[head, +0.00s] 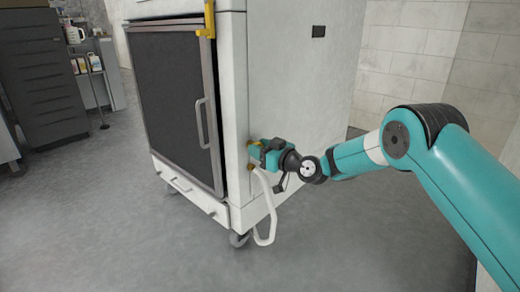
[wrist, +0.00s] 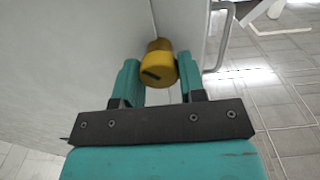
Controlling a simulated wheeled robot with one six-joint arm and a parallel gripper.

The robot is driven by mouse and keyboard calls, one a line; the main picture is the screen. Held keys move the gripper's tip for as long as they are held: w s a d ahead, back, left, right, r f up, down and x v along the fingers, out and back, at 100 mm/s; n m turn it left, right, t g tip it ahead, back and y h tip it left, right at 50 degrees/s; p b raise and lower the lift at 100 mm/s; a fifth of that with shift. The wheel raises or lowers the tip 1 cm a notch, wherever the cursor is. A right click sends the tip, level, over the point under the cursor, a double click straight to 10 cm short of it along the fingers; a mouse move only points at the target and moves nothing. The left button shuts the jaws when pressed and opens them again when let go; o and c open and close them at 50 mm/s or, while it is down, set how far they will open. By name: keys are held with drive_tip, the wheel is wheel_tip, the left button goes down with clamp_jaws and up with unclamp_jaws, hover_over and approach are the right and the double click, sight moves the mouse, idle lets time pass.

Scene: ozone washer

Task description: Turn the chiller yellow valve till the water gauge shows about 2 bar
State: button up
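The yellow valve (wrist: 158,70) is a short round knob with a dark slot in its face, on the pale wall of the machine in the wrist view. My gripper (wrist: 160,76) has one teal finger on each side of it, and both fingers look in contact with it. In the head view my gripper (head: 257,152) is at the lower right side of the white cabinet (head: 300,90), near its front corner. Small yellow parts show around the fingers there, with the valve mostly hidden. No water gauge can be read in either view.
A white hose (head: 265,215) loops down from just below my gripper. The cabinet has a dark door (head: 175,95) with a metal handle (head: 202,122) and stands on casters. A dark drawer unit (head: 38,75) is at the far left. The grey floor around is open.

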drive_tip(key=c, duration=0.4)
drive_tip(key=m+p, duration=0.2)
drive_tip(key=m, duration=0.2)
drive_tip(key=shift+m+p, duration=0.3)
drive_tip(key=shift+p, duration=0.05)
drive_tip(key=o, duration=1)
drive_tip(key=shift+c, duration=0.2)
